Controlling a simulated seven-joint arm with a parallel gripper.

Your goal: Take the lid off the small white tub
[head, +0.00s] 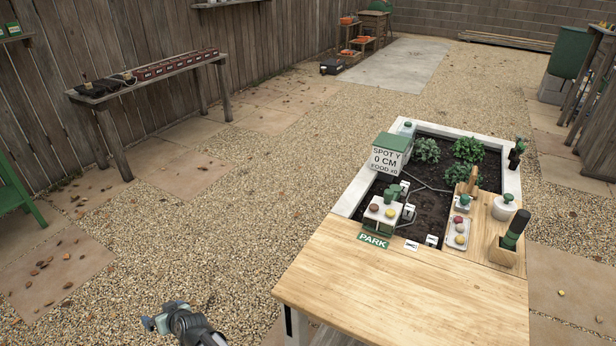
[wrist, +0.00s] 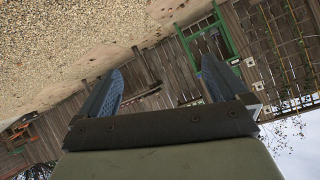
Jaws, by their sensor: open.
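A small white tub (head: 502,210) stands upright on the wooden board at the right side of the raised bed in the head view. A pale lid with a dark green knob (head: 508,198) sits on top of it. My gripper (head: 160,318) is at the lower left of the head view, over the gravel, well apart from the bed and the tub. In the wrist view my gripper (wrist: 160,88) has its two blue-padded fingers spread wide with nothing between them. The tub is not in the wrist view.
A wooden tabletop (head: 400,285) forms the near end of the bed. Close to the tub are a wooden block holding a dark-handled tool (head: 513,232) and a button panel (head: 458,233). The near tabletop is mostly clear.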

